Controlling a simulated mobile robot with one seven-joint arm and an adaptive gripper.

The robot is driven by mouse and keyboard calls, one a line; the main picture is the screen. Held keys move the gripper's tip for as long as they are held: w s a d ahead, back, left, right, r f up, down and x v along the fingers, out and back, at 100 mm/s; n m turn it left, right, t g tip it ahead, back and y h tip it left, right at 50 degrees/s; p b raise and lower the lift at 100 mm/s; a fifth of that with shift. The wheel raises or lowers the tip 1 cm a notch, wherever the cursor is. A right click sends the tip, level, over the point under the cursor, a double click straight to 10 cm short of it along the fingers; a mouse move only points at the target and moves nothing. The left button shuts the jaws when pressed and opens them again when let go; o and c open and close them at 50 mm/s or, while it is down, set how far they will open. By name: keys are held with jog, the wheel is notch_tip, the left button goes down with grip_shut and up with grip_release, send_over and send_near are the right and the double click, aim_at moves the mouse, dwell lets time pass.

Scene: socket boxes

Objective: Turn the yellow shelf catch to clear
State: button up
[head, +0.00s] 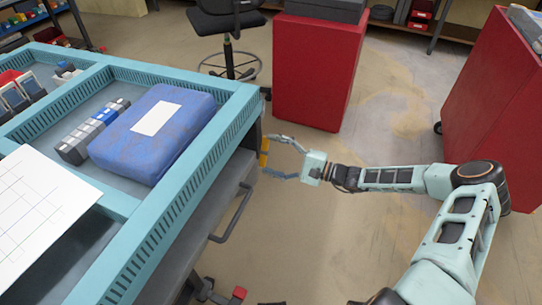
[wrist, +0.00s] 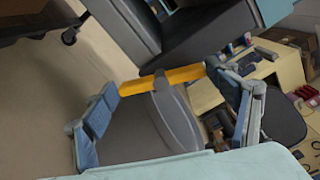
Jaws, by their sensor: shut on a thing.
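The yellow shelf catch (head: 264,152) is a short bar at the end of the blue-framed cart, beside its corner. In the wrist view the catch (wrist: 185,75) runs across between my two fingers, slightly tilted, with a dark pivot piece at its middle. My gripper (head: 269,156) has one finger at each end of the bar; it also shows in the wrist view (wrist: 161,82). The fingers are spread apart by the bar's length and hold it by its ends. The catch's mounting behind the bar is mostly hidden in the head view.
The cart's blue rim (head: 185,180) and dark handle (head: 233,212) lie left of my gripper. A blue case (head: 150,155) lies on the cart. Red cabinets (head: 315,75) and a chair (head: 228,20) stand behind.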

jog(key=shift+f+n+b, duration=0.15)
jog(key=shift+n+b, duration=0.4)
jog(key=shift+n, duration=1.65)
jog(key=o, duration=1.2)
jog(key=shift+c, duration=0.2)
jog(key=shift+d, duration=0.1)
jog(key=v, duration=1.2)
